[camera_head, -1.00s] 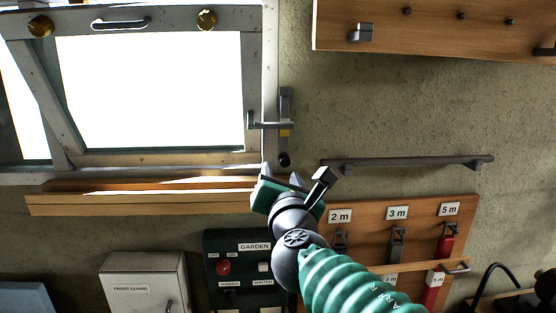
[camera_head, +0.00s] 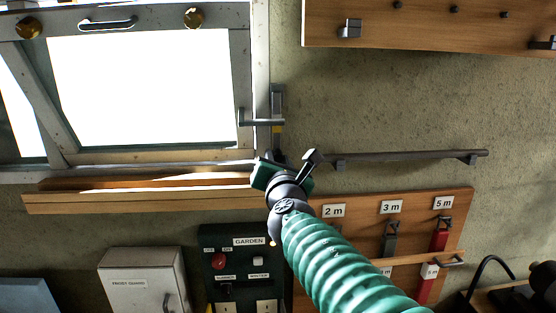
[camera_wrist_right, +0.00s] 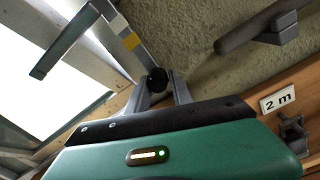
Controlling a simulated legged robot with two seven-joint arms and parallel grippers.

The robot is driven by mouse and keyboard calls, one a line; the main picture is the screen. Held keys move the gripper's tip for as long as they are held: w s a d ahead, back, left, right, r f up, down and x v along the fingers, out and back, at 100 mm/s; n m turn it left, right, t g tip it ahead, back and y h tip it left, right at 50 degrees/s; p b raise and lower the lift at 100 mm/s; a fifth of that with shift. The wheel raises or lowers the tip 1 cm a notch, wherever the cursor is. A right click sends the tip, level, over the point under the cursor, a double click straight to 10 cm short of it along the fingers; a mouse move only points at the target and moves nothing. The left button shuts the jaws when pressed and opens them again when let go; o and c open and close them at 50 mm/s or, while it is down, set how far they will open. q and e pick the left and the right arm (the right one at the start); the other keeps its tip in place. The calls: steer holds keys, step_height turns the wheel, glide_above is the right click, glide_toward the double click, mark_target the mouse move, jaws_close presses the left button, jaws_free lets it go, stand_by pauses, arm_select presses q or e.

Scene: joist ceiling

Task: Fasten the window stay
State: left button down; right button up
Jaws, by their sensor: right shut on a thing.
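The window stay (camera_head: 278,103) is a grey upright bar with a yellow band, on the wall beside the right side of the window frame (camera_head: 262,60). A grey L-shaped handle (camera_head: 258,122) juts left from it, over the sash edge. In the right wrist view the stay (camera_wrist_right: 118,28), its yellow band (camera_wrist_right: 131,41) and a black knob (camera_wrist_right: 157,79) at its lower end show large. My right gripper (camera_head: 277,162) reaches up from below. In the wrist view its fingers (camera_wrist_right: 162,92) are shut on the knob, one on each side. My left gripper is not in view.
A wooden ledge (camera_head: 140,200) runs under the window. A dark rail (camera_head: 405,156) is on the wall to the right. Below are a green GARDEN switch panel (camera_head: 213,243), a white FROST GUARD box (camera_head: 122,262) and a wooden hook board (camera_head: 362,208). Bare wall lies right of the stay.

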steer(key=shift+r, duration=0.25)
jaws_close()
